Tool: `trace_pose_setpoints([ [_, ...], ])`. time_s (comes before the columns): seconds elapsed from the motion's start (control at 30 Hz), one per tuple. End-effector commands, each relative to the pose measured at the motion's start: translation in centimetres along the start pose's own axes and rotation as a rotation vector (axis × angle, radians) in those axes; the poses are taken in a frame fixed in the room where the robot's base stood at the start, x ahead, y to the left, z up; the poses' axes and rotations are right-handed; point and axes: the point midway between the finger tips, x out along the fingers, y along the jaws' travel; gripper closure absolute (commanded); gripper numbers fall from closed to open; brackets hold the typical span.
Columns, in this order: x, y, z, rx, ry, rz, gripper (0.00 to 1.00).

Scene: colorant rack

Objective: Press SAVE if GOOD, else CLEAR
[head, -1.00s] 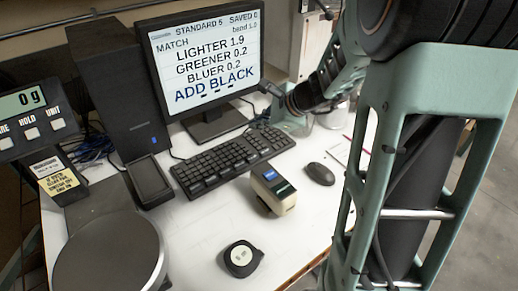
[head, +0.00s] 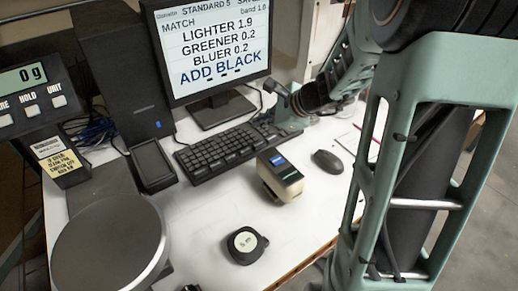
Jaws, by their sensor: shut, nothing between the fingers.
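The monitor (head: 214,50) stands at the back. Its screen reads STANDARD 5, band 1.0, MATCH, LIGHTER 1.9, GREENER 0.2, BLUER 0.2, ADD BLACK; the top right text is cut off. The word GOOD does not show. Small dark marks sit along the screen's lower edge, too small to read. My gripper (head: 278,99) is shut and empty, to the right of the monitor's lower right corner, above the far right end of the keyboard (head: 228,150). I cannot tell whether it touches anything. No legible SAVE or CLEAR label is in view.
A small colour-measuring device (head: 280,177) and a mouse (head: 327,161) lie right of centre. A dark speaker-like box (head: 120,75) stands beside the monitor.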

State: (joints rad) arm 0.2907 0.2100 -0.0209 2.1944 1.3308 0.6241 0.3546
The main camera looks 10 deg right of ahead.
Motion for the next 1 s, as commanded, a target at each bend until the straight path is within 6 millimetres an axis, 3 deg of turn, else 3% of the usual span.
trace_pose_setpoints([
  [0.1, 1.8, 1.3, -1.3, 0.001, 0.0, 0.001, 1.0],
  [0.3, 3.1, 2.2, -2.2, -0.001, 0.0, 0.0, 1.0],
  [1.0, 3.3, 2.4, -2.4, 0.0, 0.0, 0.0, 1.0],
])
